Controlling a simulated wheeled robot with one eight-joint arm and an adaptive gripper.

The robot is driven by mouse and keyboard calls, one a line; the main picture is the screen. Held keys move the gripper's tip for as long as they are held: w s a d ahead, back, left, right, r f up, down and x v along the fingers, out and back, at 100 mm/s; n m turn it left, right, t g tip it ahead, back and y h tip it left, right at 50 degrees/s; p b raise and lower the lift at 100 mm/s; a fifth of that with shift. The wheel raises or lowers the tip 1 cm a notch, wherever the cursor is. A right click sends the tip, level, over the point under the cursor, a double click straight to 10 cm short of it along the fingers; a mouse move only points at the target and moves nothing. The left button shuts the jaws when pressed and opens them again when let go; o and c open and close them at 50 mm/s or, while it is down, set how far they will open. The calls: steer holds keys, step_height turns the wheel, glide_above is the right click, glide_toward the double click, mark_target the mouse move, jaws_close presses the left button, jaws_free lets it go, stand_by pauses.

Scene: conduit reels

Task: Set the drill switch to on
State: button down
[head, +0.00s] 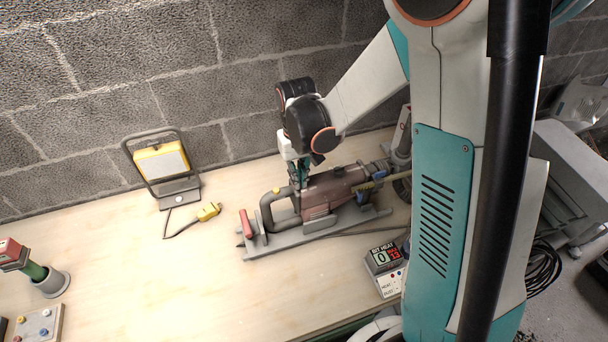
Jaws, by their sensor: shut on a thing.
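The drill (335,187) lies on its side in a grey cradle (332,226) on the workbench. It has a brownish-red body and a dark loop handle at its left end, with a small yellow piece on the handle. My gripper (300,183) points down at the drill where the handle meets the body. Its fingers are shut on a small part of the drill there. The fingers hide that part, so I cannot make out the switch or its setting. A display box (384,258) marked "BIT HEAT" stands at the drill's right front and shows a 0 and red digits.
A yellow work light (161,161) stands at the back left, with its yellow plug (208,211) on the bench. A red and green tool in a grey holder and a button box (38,324) are at the far left. The workbench (170,275) is clear at front centre.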

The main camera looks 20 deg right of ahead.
steer(key=c, duration=1.8)
jaws_free()
steer(key=shift+a, duration=0.15)
steer(key=shift+o, duration=0.2)
step_height(320, 180, up, 12)
